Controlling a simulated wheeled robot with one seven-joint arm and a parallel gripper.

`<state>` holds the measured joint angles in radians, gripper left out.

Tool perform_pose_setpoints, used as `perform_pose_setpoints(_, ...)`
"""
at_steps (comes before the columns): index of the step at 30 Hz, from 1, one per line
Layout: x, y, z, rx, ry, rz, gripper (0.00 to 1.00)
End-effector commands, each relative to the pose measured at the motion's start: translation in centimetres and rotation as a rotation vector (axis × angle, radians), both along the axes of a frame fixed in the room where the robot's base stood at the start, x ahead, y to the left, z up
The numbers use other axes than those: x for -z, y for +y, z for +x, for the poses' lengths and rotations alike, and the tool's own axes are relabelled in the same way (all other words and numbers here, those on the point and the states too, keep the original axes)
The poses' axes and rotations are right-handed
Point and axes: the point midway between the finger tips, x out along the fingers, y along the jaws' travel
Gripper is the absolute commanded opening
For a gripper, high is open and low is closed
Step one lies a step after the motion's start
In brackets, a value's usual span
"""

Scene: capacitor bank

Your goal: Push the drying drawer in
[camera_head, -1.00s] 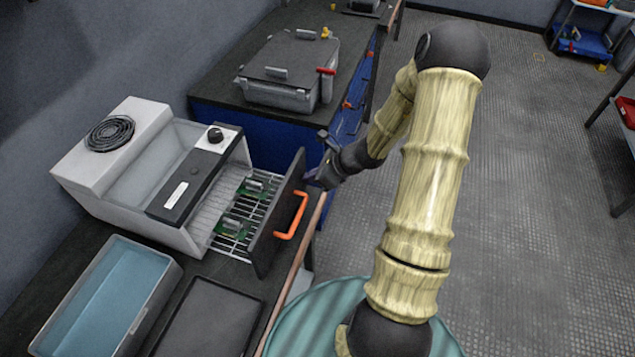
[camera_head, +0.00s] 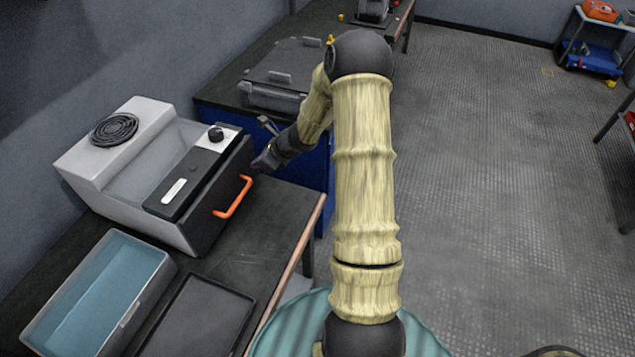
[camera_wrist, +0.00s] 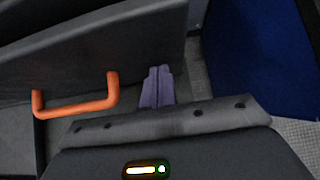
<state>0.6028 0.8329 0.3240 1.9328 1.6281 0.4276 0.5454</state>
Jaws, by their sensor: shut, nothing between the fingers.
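The drying drawer's dark front (camera_head: 222,203) sits against the body of the white dryer (camera_head: 120,175) in the head view, with no rack showing. Its orange handle (camera_head: 233,196) faces the bench edge. My gripper (camera_head: 258,166) is at the far end of the drawer front, beside the handle. In the wrist view the shut, empty fingers (camera_wrist: 157,84) point at the dark drawer front (camera_wrist: 100,50), to the right of the orange handle (camera_wrist: 76,106). Whether the fingertips touch the front I cannot tell.
A blue-lined tray (camera_head: 100,290) and a flat dark tray (camera_head: 200,318) lie on the bench in front of the dryer. A lidded grey box (camera_head: 272,95) stands on the bench behind. The bench strip before the drawer is clear.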

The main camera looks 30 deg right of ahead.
Motion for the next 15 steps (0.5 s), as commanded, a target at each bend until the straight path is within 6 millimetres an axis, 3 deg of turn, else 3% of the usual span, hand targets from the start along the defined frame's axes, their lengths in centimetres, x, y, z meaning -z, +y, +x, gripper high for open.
perform_pose_setpoints(15, -0.16, 0.98, 1.37, -0.001, -0.006, 0.004, 0.0)
